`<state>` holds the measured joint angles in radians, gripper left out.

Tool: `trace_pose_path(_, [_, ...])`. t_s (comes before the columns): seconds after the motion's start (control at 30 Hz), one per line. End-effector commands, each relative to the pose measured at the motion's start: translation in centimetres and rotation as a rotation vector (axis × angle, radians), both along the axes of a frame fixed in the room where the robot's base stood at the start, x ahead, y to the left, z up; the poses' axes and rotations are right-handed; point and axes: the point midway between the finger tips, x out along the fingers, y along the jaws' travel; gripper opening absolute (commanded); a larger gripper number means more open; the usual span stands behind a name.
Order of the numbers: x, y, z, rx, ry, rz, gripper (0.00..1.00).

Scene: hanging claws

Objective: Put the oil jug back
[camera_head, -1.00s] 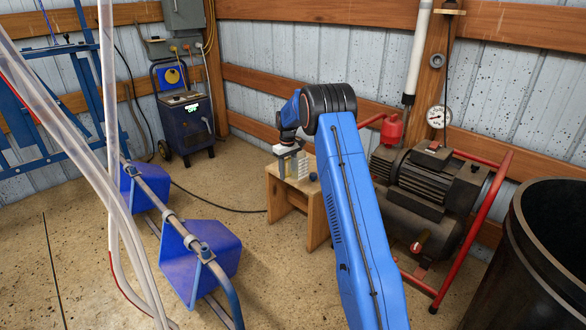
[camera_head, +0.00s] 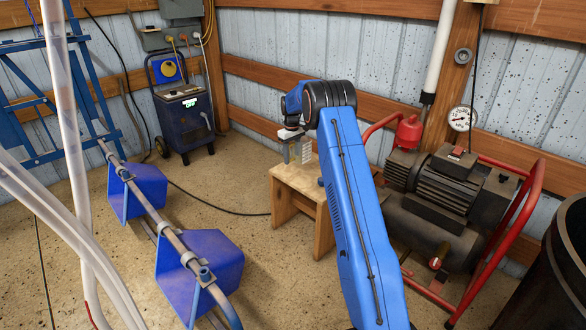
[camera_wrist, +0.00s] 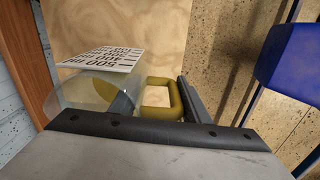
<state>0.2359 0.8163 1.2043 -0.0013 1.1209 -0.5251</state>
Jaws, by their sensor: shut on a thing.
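The oil jug is a clear vessel with a printed scale (camera_head: 307,151) and a yellow-brown handle (camera_wrist: 165,92). In the wrist view its clear body (camera_wrist: 78,90) is at the left, with the scale panel facing the camera. My gripper (camera_head: 288,146) is shut on the handle and holds the jug over the far part of a small wooden stool (camera_head: 305,178). The pale stool top fills the wrist view behind the jug. I cannot tell whether the jug's base touches it. My blue arm hides part of the stool's right side.
A compressor (camera_head: 447,195) with a red tube frame stands right of the stool, and a black barrel (camera_head: 565,255) is at the right edge. A dark blue charger (camera_head: 186,118) stands by the wall. Floor between them is mostly clear.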

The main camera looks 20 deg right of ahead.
Motion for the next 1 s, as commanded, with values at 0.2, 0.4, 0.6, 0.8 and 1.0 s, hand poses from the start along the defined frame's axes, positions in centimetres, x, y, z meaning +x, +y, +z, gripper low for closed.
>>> trace_pose_path(0.2, [0.0,0.0,-1.8,0.0,0.0,0.0,0.0])
trace_pose_path(0.4, [0.0,0.0,-4.3,0.0,0.001,0.0,0.0])
trace_pose_path(0.6, [0.0,0.0,-6.3,-0.001,0.0,0.0,0.0])
trace_pose_path(0.8, [0.0,0.0,-6.3,-0.001,-0.001,0.0,0.0])
trace_pose_path(1.0, [0.0,0.0,-6.6,-0.001,0.0,0.0,0.5])
